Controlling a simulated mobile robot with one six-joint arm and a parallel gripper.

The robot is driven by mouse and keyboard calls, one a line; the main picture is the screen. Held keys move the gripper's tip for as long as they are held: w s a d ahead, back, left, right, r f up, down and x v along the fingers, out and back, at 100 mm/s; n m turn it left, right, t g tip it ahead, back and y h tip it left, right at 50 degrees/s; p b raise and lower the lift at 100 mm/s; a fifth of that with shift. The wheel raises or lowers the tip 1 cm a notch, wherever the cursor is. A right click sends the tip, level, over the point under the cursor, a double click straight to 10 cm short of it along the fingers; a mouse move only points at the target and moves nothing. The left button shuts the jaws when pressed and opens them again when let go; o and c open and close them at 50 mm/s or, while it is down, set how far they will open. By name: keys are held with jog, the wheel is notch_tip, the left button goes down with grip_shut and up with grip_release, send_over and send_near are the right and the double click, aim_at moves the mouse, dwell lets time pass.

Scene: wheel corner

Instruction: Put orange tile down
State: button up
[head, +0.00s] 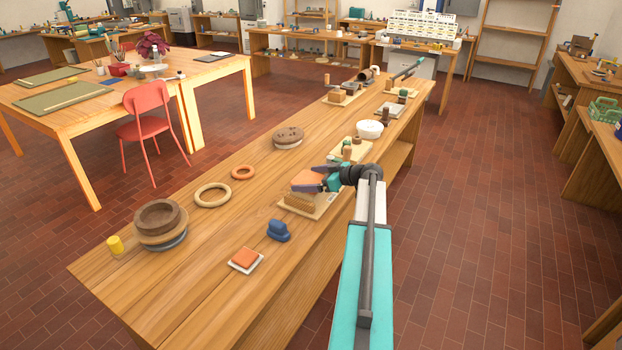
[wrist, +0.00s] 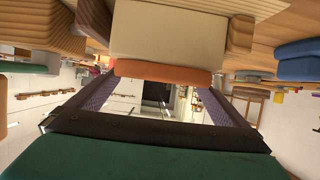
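The orange tile (head: 306,178) is between the two purple fingers of my gripper (head: 318,179), over the far part of a pale board (head: 322,211). In the wrist view the orange tile (wrist: 165,75) spans the gap between the fingertips (wrist: 160,84), so my gripper looks shut on it. The tile appears flat against or very close to a cream surface (wrist: 168,32); whether it touches I cannot tell. A ridged brown block (head: 300,202) stands on the board in front of the tile. A second orange tile (head: 245,257) lies on a white square nearer the front.
A blue object (head: 278,231) stands left of the board. A white round thing (head: 369,129) and small parts stand beyond. The front of the bench (head: 190,295) is clear.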

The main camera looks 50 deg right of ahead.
jog(key=shift+s+r, duration=0.1)
jog(key=shift+r, duration=0.1)
dwell(0.3)
jog(key=b+v, duration=0.2)
jog(key=v, duration=0.9)
jog(key=shift+s+b, duration=0.3)
jog(key=shift+s, duration=0.1)
jog(key=shift+d, duration=0.1)
jog(key=shift+s, duration=0.1)
